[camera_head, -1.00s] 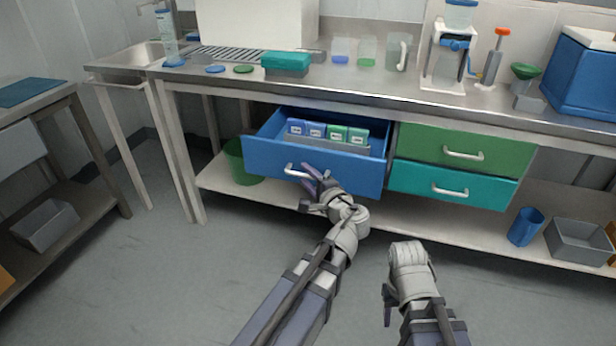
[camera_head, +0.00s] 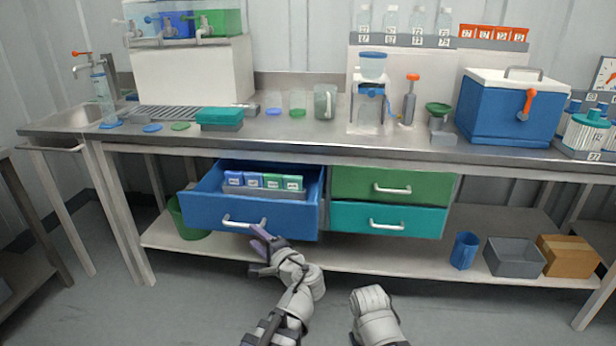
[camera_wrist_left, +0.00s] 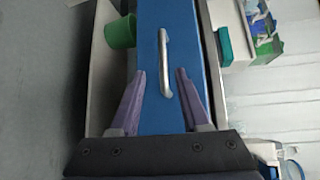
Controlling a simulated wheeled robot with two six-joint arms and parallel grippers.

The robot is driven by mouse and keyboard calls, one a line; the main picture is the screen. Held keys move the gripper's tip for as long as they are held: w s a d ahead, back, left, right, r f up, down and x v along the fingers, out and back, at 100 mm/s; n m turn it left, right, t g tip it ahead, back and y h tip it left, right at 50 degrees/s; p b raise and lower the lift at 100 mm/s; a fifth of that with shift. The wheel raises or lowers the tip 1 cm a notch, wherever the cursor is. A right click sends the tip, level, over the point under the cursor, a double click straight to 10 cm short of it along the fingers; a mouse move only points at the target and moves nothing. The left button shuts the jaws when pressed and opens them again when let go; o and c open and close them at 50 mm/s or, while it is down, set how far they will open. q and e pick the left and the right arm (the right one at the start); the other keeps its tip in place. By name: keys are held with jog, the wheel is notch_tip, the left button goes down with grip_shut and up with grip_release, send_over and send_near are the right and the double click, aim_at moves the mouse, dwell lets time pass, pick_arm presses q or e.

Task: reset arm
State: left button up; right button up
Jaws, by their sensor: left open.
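My left gripper (camera_head: 262,243) is open and empty just in front of the pulled-out blue drawer (camera_head: 275,220), close to its handle (camera_head: 243,222). In the left wrist view the two purple fingers (camera_wrist_left: 160,98) stand apart on either side of the handle (camera_wrist_left: 164,62), not closed on it. The drawer holds a grey rack (camera_head: 262,194) of several small blue and green labelled boxes (camera_head: 273,181). My right arm shows at the bottom centre of the head view; its fingers are not visible there.
The green drawer (camera_head: 425,186) and teal drawer (camera_head: 400,220) beside the blue one are shut. A green bin (camera_head: 186,222), blue cup (camera_head: 464,250), grey bin (camera_head: 513,258) and cardboard box (camera_head: 566,256) stand on the lower shelf. The steel bench (camera_head: 300,135) overhangs the drawers.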

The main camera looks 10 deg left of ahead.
pick_arm(q)
jog(key=s+d+f+n+g+h, duration=0.3)
jog(key=s+d+f, duration=0.15)
jog(key=f, duration=0.25)
jog(key=s+d+f+n+g+h, duration=0.25)
jog(key=s+f+g, duration=0.2)
jog(key=f, duration=0.25)
jog(key=s+d+f+g+h+p, duration=0.1)
jog(key=s+d+f+g+h, duration=0.3)
jog(key=s+d, duration=0.7)
notch_tip(320, 180, up, 34)
jog(key=w+h+p, duration=0.1)
jog(key=p, duration=3.2)
jog(key=shift+w+d+n, duration=0.25)
jog(key=shift+d+n, duration=0.05)
jog(key=shift+n, duration=0.05)
